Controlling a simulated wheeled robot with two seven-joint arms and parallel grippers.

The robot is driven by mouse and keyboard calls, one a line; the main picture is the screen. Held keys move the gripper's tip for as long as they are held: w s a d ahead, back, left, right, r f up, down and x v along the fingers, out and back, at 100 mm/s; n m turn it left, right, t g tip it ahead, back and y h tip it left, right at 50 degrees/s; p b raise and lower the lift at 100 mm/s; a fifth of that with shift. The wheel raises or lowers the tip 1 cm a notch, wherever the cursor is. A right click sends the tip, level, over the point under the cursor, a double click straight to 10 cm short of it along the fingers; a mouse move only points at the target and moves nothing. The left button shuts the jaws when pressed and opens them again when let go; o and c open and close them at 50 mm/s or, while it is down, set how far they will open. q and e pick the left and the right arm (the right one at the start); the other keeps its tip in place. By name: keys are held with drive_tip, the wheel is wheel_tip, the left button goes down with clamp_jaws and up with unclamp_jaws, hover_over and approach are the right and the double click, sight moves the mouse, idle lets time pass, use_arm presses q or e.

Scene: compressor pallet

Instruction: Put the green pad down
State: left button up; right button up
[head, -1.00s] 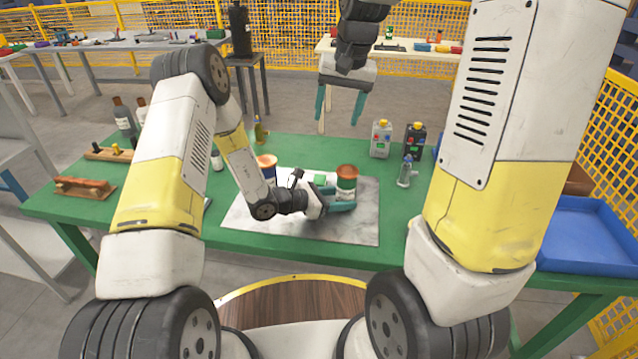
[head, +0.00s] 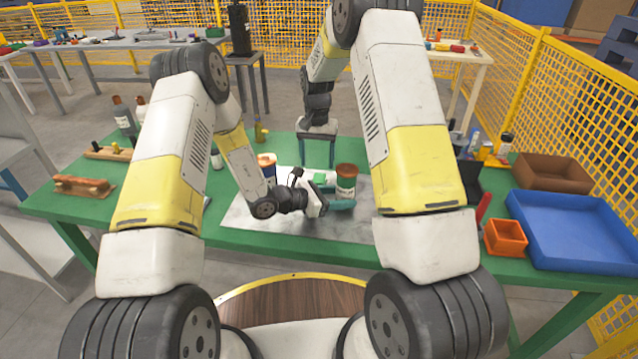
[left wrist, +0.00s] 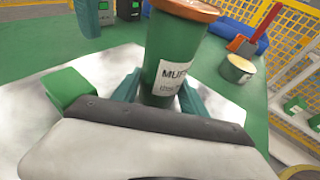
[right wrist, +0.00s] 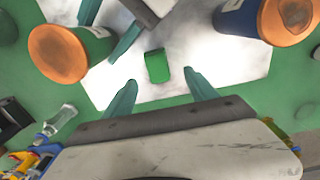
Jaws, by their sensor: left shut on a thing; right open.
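The green pad (head: 320,179) is a small green block on the pale marbled sheet (head: 255,222) on the green table. It also shows in the right wrist view (right wrist: 158,66) and beside the left gripper in the left wrist view (left wrist: 66,88). My right gripper (head: 317,152) is open and empty above it; in the right wrist view the pad appears beyond the gap between the fingertips (right wrist: 161,84). My left gripper (head: 343,205) is shut on a green can (head: 346,182) with a brown-orange top and white label. A blue can (head: 267,165) with an orange top stands to the left.
On the right are a blue tray (head: 580,230), a brown tray (head: 552,172), a small orange box (head: 506,238) and a red-handled tool (head: 483,207). On the left are wooden blocks (head: 83,187) and bottles (head: 122,115). The sheet's front part is clear.

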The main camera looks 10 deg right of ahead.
sight(319, 178)
drive_tip(key=f, duration=0.7)
drive_tip(key=shift+d+f, duration=0.25)
drive_tip(key=shift+f, duration=0.05)
clamp_jaws()
drive_tip(key=shift+r, duration=5.05)
drive_tip(key=shift+a, duration=0.1)
